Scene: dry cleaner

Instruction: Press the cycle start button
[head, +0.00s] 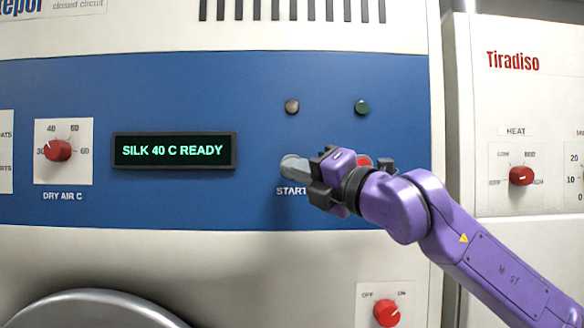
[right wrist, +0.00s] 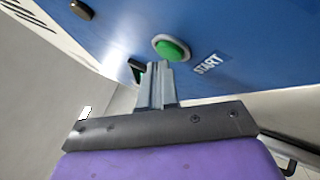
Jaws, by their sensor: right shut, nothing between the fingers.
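The cycle start button (right wrist: 171,48) is a green button in a pale ring on the blue panel, beside the word START (right wrist: 208,63) in the right wrist view. In the head view the button is hidden behind my right gripper, just above the START label (head: 290,191). My right gripper (head: 290,167) is shut and empty, its grey fingers pointing at the panel. In the right wrist view its fingertips (right wrist: 153,66) overlap the lower edge of the button; I cannot tell whether they touch it. My left gripper is not in view.
A red button (head: 363,161) sits partly hidden behind my right gripper. The display (head: 173,151) reads SILK 40 C READY. Two small lamps, one dull (head: 292,106) and one dark green (head: 362,107), are above. Red knobs (head: 58,150) and a round metal door (head: 92,308) are nearby.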

